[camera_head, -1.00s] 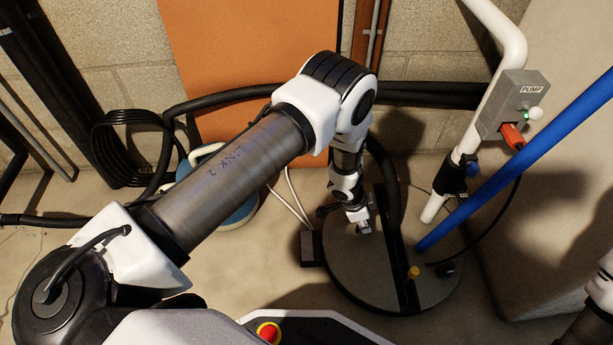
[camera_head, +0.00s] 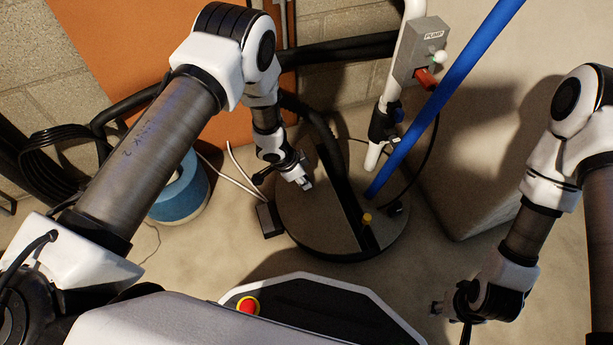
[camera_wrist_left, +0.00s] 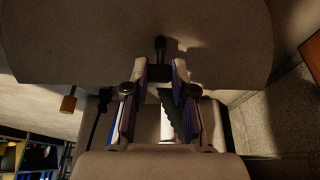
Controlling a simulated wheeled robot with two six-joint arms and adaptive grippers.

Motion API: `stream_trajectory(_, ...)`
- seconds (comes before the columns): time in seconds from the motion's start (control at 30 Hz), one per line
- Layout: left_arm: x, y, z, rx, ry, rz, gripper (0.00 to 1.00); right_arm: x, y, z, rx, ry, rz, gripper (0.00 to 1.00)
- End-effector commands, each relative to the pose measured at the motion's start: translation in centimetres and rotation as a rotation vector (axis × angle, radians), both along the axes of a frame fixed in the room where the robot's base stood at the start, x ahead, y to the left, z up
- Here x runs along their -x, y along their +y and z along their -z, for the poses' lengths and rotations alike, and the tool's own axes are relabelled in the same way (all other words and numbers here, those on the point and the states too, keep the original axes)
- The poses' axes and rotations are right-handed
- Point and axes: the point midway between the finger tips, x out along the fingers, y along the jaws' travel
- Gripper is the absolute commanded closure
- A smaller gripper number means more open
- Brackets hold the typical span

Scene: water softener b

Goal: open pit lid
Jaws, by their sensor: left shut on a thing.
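The round grey pit lid (camera_head: 305,218) lies on the floor in the head view, crossed by a dark strip. My left gripper (camera_head: 307,184) is at the left part of the lid, near its far side. In the left wrist view, my left gripper (camera_wrist_left: 160,72) is shut on a small dark lid handle (camera_wrist_left: 160,46), with the grey lid (camera_wrist_left: 75,40) filling the top. The exact contact is dark and unclear. I cannot tell whether the lid is raised. My right gripper (camera_head: 438,308) hangs at the lower right, away from the lid; its fingers are too small to judge.
A blue pipe (camera_head: 445,95) and a white pipe (camera_head: 390,105) rise by the lid, beside a grey pump box (camera_head: 420,50). A blue round container (camera_head: 180,195) stands left.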

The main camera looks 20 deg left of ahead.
Motion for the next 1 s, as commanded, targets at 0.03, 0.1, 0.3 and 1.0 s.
stream_trajectory(0.03,0.3,0.4,-0.6,-0.003,0.003,-0.002,0.97,0.0,0.0,-0.7,0.000,0.000,0.000,0.60)
stream_trajectory(0.1,0.5,0.8,-1.1,-0.003,0.003,-0.002,0.97,0.0,0.0,-1.1,0.000,0.000,0.000,0.60)
stream_trajectory(0.3,1.2,1.7,-1.9,-0.002,0.002,-0.001,0.97,0.0,0.0,-1.9,0.000,0.000,0.000,0.60)
stream_trajectory(1.0,2.7,4.0,-3.5,-0.002,0.003,-0.004,0.97,0.0,0.0,-3.6,0.000,0.000,0.000,0.60)
